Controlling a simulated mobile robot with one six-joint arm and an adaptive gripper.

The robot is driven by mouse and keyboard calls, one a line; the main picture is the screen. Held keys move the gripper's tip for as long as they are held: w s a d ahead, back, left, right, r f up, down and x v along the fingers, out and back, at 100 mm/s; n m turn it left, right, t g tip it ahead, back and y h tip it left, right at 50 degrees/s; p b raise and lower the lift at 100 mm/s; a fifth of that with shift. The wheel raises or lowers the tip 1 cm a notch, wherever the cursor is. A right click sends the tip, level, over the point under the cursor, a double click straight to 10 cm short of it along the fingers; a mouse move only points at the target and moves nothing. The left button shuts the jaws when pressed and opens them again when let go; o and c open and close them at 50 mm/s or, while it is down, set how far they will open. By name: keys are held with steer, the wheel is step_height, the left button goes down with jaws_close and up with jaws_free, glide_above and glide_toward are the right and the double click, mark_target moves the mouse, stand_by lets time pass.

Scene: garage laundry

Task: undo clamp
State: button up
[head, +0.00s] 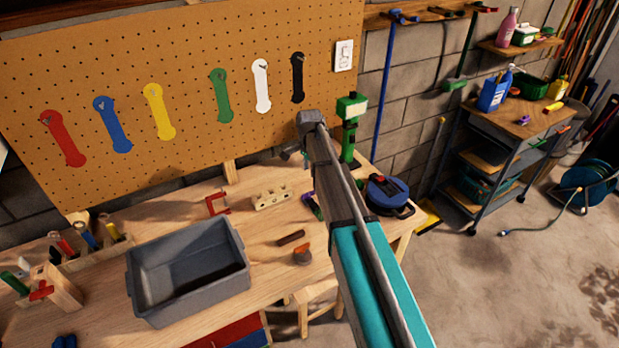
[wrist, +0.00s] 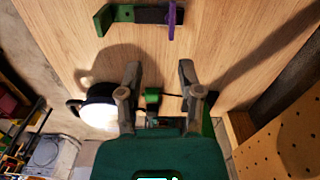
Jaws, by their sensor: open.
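My gripper (wrist: 159,70) is open in the wrist view, its two fingers apart above the wooden workbench. A small green block (wrist: 152,96) shows between the fingers, lower than their tips; I cannot tell its distance. A clamp with a green end, dark bar and purple handle (wrist: 140,14) lies on the bench beyond the fingertips, not touched. The same clamp (head: 313,206) appears in the head view beside my arm, partly hidden. A green upright tool (head: 349,122) stands at the bench's far right corner, behind my arm. My arm hides most of the gripper there.
A grey bin (head: 150,312), a red C-shaped clamp (head: 213,206) and a pale block with holes (head: 271,197) are on the workbench (head: 200,187). A blue round device (head: 389,194) is at its right end. The pegboard (head: 190,60) rises behind.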

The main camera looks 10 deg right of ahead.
mark_target(308, 193)
steer(key=shift+w+a+r+m, duration=0.1)
steer(key=shift+w+r+m, duration=0.1)
steer(key=shift+w, duration=0.35)
steer(key=shift+w+a+r+m, duration=0.1)
steer(key=shift+w+r+m, duration=0.1)
steer(key=shift+w, duration=0.35)
steer(key=shift+d+f, duration=0.15)
step_height(308, 193, down, 14)
steer(key=b, duration=1.3)
steer(key=shift+r+b, duration=0.2)
steer(key=shift+b, duration=0.1)
steer(key=shift+s, duration=0.1)
jaws_close()
